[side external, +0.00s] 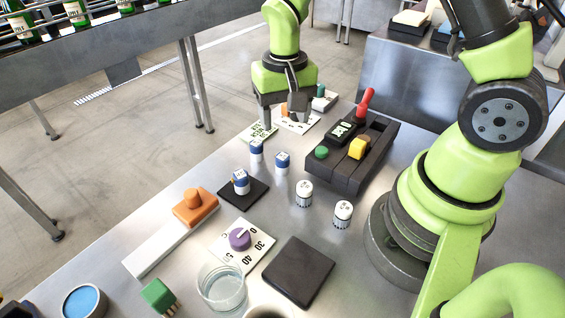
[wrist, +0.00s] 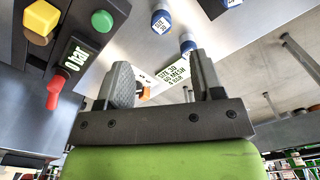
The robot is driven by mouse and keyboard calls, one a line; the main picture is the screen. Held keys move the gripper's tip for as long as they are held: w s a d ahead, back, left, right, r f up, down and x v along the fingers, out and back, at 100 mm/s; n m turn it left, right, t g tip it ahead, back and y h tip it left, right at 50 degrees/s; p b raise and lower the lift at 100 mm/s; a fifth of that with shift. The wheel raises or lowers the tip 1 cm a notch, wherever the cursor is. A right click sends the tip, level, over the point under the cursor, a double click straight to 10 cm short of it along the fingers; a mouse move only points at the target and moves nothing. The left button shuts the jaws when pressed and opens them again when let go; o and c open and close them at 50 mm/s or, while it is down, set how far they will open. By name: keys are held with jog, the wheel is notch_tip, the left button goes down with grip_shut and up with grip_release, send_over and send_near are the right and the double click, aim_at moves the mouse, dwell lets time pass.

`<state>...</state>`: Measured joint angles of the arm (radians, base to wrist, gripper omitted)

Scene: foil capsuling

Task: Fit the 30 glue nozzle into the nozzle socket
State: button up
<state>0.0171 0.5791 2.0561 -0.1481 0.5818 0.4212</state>
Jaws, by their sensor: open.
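Several small capped cylinders that look like the nozzles stand on the steel table. Two blue-and-white ones (side external: 256,150) (side external: 282,162) stand near my gripper; two white ones with black markings (side external: 304,194) (side external: 343,214) stand further right. Another blue-and-white one (side external: 240,182) stands on a dark square plate (side external: 257,194). My gripper (side external: 284,117) is open above the far end of the table, over a white card reading "SIZE 30" (wrist: 172,74). Nothing shows between its fingers (wrist: 162,82).
A dark control box (side external: 345,160) with a red lever (side external: 365,101), green button (side external: 321,152) and yellow knob (side external: 358,147) stands right of the cylinders. Its display (wrist: 73,58) reads 0 bar. Nearer are a purple dial (side external: 239,239), glass beaker (side external: 222,288) and orange block (side external: 193,207).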

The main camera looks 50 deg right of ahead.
send_over(282, 155)
jog(key=f, duration=0.4)
jog(key=shift+s+a+f, duration=0.1)
jog(key=shift+s+f, duration=0.15)
jog(key=shift+s, duration=0.1)
jog(key=shift+w+f, duration=0.15)
jog(key=shift+f, duration=1.25)
jog(key=shift+w+f, duration=0.15)
jog(key=shift+f, duration=1.2)
jog(key=c, duration=1)
jog(key=shift+r, duration=0.15)
